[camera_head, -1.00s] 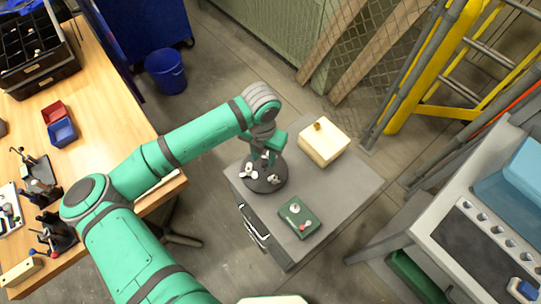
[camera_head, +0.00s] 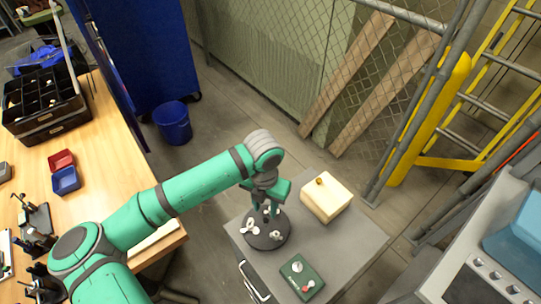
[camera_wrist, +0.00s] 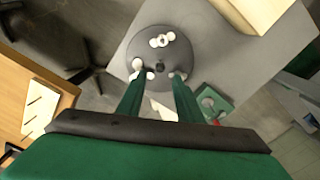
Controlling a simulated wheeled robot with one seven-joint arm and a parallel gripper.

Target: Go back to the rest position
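My gripper (camera_head: 266,207) hangs over a dark round plate (camera_head: 264,240) on the grey cabinet top. In the wrist view its two green fingers (camera_wrist: 159,78) are spread apart with no object held between them. The dark round plate (camera_wrist: 175,45) lies beyond the fingertips there, with white knobbed pieces (camera_wrist: 160,41) around it and a small dark post in its middle. I cannot tell whether the fingertips touch anything. My green arm reaches in from the lower left of the head view.
The grey cabinet (camera_head: 355,245) also carries a cream box (camera_head: 327,197) with a brass knob and a green box (camera_head: 301,278) with a red knob. A wooden workbench (camera_head: 110,150) stands left. A blue bin (camera_head: 173,123) and a yellow ladder (camera_head: 430,115) stand on the floor.

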